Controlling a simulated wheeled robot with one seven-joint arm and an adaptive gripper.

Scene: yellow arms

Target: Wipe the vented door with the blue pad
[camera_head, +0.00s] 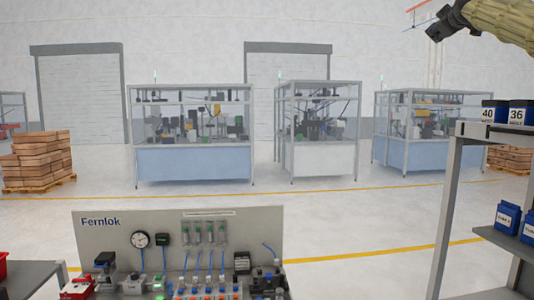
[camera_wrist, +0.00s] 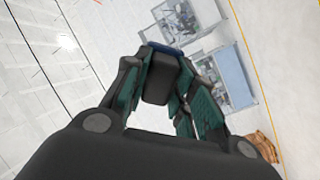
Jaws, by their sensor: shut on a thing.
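My gripper (camera_head: 436,30) is raised high at the upper right of the head view, at the end of my yellow-sleeved arm. In the wrist view my gripper (camera_wrist: 160,80) has its teal-lined fingers closed on a dark block. A strip of the blue pad (camera_wrist: 166,48) shows at the far end of this block, beyond the fingertips. The rest of the pad is hidden behind the block and fingers. I cannot make out a vented door in either view.
A Fernlok panel (camera_head: 105,245) with gauges and tubes stands at the front. A grey shelf (camera_head: 462,190) with blue boxes stands at the right. Glazed machine cells (camera_head: 195,162) and stacked wooden boxes (camera_head: 38,158) are farther back. Open floor lies between.

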